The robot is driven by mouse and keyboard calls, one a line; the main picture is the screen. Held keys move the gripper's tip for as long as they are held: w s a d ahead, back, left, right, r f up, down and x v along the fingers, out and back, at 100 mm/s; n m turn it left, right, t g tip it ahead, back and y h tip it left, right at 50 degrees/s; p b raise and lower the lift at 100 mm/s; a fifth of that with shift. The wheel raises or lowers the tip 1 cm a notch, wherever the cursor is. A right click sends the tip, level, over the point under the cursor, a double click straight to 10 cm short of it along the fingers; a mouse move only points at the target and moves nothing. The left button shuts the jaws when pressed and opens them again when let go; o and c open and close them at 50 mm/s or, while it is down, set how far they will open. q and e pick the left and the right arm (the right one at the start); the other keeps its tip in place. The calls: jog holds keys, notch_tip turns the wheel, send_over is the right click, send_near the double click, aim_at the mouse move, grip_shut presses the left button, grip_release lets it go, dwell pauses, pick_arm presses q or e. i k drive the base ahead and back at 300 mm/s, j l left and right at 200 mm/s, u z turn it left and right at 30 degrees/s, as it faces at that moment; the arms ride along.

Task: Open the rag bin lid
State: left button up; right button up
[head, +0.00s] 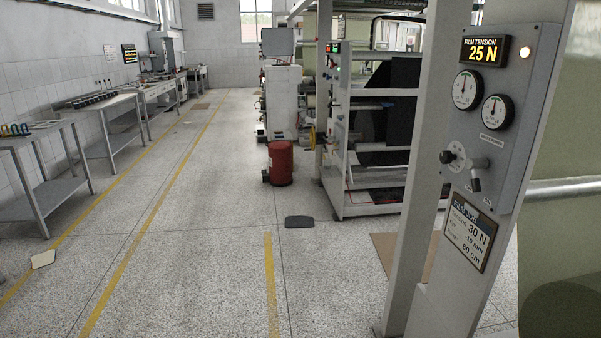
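A red cylindrical bin (281,164), likely the rag bin, stands on the floor in the middle distance of the head view, left of the machine frame. Its top looks closed, but it is too small to be sure. A small dark part shows low on its left side. Neither of my grippers is in view.
A control panel (499,110) on a grey post stands close at right. A dark flat pad (299,222) lies on the floor before the bin. Metal tables (52,189) line the left wall. The speckled floor (215,245) between is mostly clear, with yellow lines.

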aim_at(277, 145)
jog(key=i+j+u, duration=0.1)
jog(key=i+u, duration=0.4)
jog(key=i, duration=5.9)
jog(key=i+z, duration=0.2)
jog(key=i, duration=0.35)
jog(key=i+j+z, duration=0.2)
jog(key=i, duration=0.4)
jog(key=i+j+z, duration=0.2)
jog(key=i, duration=0.35)
